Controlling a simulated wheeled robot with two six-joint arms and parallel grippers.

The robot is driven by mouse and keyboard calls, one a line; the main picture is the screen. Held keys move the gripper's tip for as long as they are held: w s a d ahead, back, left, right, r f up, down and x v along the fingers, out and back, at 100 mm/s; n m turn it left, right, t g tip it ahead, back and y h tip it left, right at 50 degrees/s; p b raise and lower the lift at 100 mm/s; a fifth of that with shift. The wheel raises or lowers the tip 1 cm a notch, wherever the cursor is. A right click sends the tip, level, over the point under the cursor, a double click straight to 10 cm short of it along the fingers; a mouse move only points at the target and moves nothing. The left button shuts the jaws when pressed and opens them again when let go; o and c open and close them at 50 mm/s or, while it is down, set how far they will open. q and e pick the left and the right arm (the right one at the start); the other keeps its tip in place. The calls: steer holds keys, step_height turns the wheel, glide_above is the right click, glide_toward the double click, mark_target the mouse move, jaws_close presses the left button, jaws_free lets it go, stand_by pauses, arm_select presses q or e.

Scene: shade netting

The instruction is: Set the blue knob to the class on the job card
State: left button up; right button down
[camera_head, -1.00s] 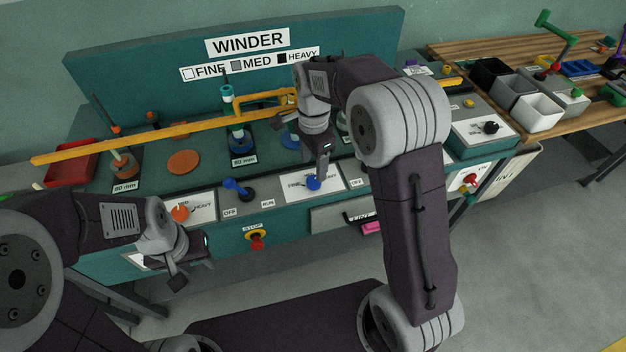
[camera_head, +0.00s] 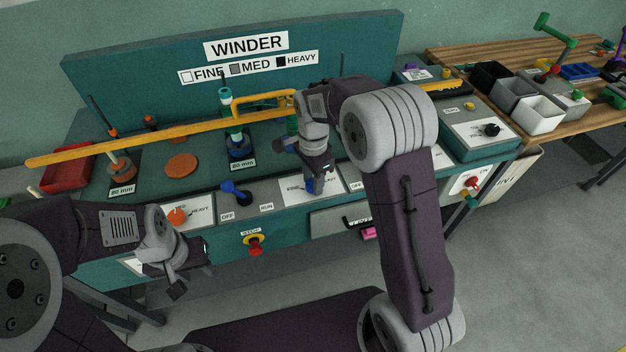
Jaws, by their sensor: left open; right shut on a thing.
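The blue knob (camera_head: 312,187) sits on a white dial plate (camera_head: 345,178) at the front of the teal winder bench. My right gripper (camera_head: 315,182) is shut on it from above and hides most of it and its pointer. The plate's lettering is mostly covered; I cannot read the setting. My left gripper (camera_head: 180,280) is open and empty, low in front of the bench's left part. No job card can be made out with certainty. The sign at the back reads WINDER (camera_head: 246,45), with FINE, MED and HEAVY below.
An orange knob (camera_head: 178,215) with its own dial is left of a blue lever (camera_head: 235,189) by OFF and RUN labels. A red stop button (camera_head: 255,245) is on the front face. A yellow bar (camera_head: 140,143) crosses above the bench. Grey floor in front is clear at right.

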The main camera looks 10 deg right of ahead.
steer(key=shift+r+n+p, duration=0.2)
steer(key=shift+n+p, duration=0.6)
steer(key=shift+p, duration=0.15)
steer(key=n+p, duration=0.2)
steer(key=shift+n, duration=0.3)
steer(key=n+p, duration=0.3)
steer(key=shift+n, duration=0.3)
steer(key=n+p, duration=0.2)
steer(key=n, duration=0.1)
steer(key=shift+n, duration=0.4)
steer(key=n+p, duration=0.3)
steer(key=n, duration=0.3)
steer(key=shift+f, duration=0.1)
steer(key=n+p, duration=0.1)
steer(key=n, duration=0.2)
steer(key=shift+n, duration=0.3)
steer(key=shift+f+n+p, duration=0.1)
steer(key=shift+n+p, duration=0.55)
steer(key=shift+n, duration=0.65)
